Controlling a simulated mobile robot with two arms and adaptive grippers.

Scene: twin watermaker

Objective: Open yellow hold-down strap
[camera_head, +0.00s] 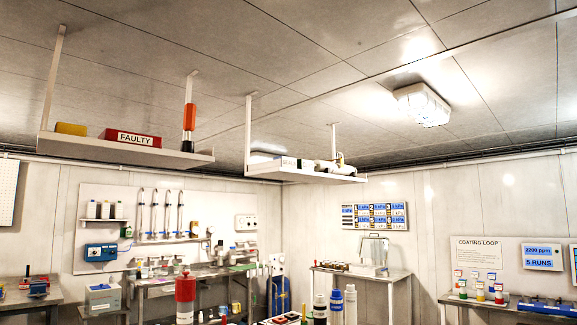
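I cannot make out a yellow hold-down strap in the head view. A small yellow block (71,129) lies on the left hanging shelf, beside a red box marked FAULTY (131,138); I cannot tell what the block is. Neither of my grippers is in view. The camera looks high, across the room and ceiling, so most low surfaces near me are cut off by the bottom edge.
The left hanging shelf (90,147) and the right hanging shelf (308,176) hang from the ceiling. A red cylinder (185,290) and blue-capped bottles (336,305) rise at the bottom edge. Benches line the walls, including one under the COATING LOOP sign (477,249).

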